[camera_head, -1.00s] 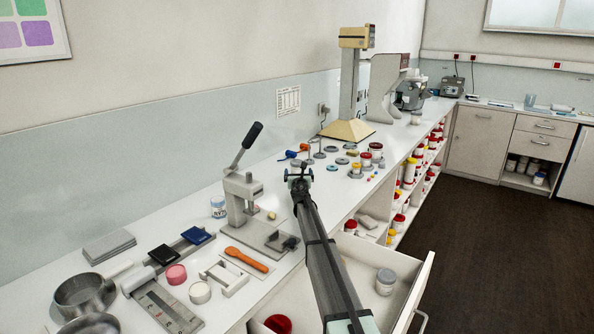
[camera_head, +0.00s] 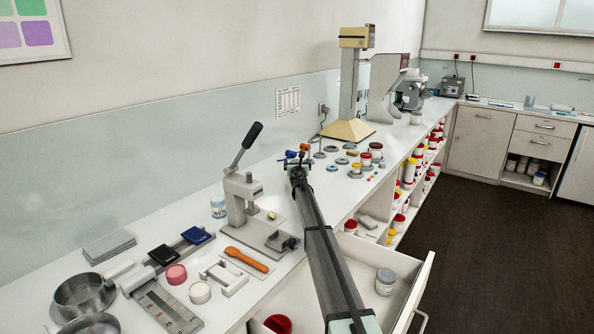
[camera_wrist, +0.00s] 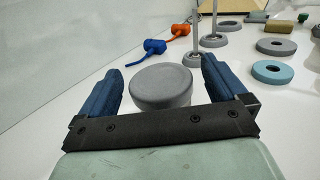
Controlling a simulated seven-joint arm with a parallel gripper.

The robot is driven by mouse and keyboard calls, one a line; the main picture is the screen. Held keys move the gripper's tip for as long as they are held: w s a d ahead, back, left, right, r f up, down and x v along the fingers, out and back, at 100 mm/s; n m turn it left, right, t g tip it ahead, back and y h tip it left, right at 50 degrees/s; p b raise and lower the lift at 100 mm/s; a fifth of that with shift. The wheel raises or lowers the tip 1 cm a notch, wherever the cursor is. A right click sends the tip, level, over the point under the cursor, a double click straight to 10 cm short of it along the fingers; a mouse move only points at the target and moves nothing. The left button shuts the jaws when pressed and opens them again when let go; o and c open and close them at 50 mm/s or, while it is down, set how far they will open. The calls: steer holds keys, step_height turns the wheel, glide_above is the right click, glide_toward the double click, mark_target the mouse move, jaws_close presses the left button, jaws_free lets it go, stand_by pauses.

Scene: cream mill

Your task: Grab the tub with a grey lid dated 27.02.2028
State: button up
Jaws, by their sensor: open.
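A round grey lid or disc (camera_wrist: 160,84) lies between the two blue fingers of my gripper (camera_wrist: 160,66) in the wrist view. The fingers are open, with gaps on both sides. No date is readable on it, and its lower part is hidden behind the gripper's bar. In the head view my gripper (camera_head: 298,166) is over the counter, beyond the lever press. A tub with a grey lid (camera_head: 385,276) stands in the open drawer, far from my gripper. Its date is too small to read. Another tub with blue markings (camera_head: 218,207) stands left of the press.
Blue (camera_wrist: 155,47) and orange (camera_wrist: 180,30) knobbed items and upright rods on grey bases (camera_wrist: 213,40) stand just beyond my gripper. Grey and blue rings (camera_wrist: 273,72) lie to the right. The lever press (camera_head: 242,200) and open drawer (camera_head: 413,290) are nearer.

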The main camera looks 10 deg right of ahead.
steer(key=shift+w, duration=0.2)
steer(key=c, duration=1.1)
steer(key=shift+r, duration=0.15)
steer(key=shift+c, duration=0.2)
steer(key=shift+r, duration=4.85)
